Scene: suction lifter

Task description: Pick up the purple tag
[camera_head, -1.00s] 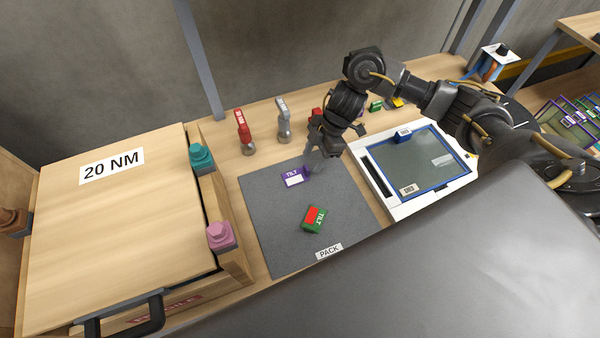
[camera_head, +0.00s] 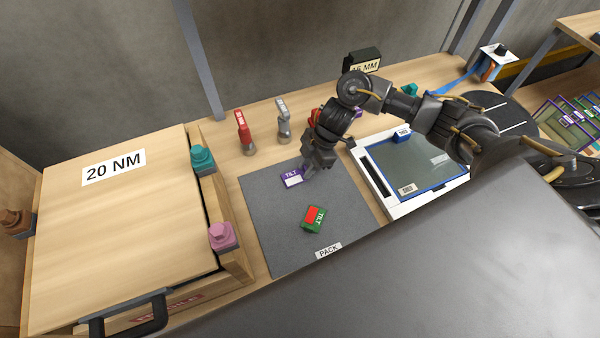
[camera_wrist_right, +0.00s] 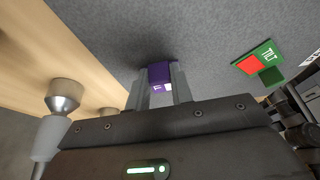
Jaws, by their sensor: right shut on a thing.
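My right gripper (camera_head: 309,174) is low over the mat at the tag's right side. In the right wrist view the two fingers of my right gripper (camera_wrist_right: 162,88) are shut on the purple tag (camera_wrist_right: 161,72), one on each side. The tag appears to be still at mat level; whether it touches the mat is hard to tell. My left gripper is not in view.
A green tag with a red patch (camera_head: 313,218) lies nearer on the mat. A red-handled tool (camera_head: 243,133) and a grey-handled tool (camera_head: 282,121) stand behind the mat. A white tray with a blue-framed panel (camera_head: 400,208) is to the right. The wooden 20 NM box (camera_head: 120,220) is left.

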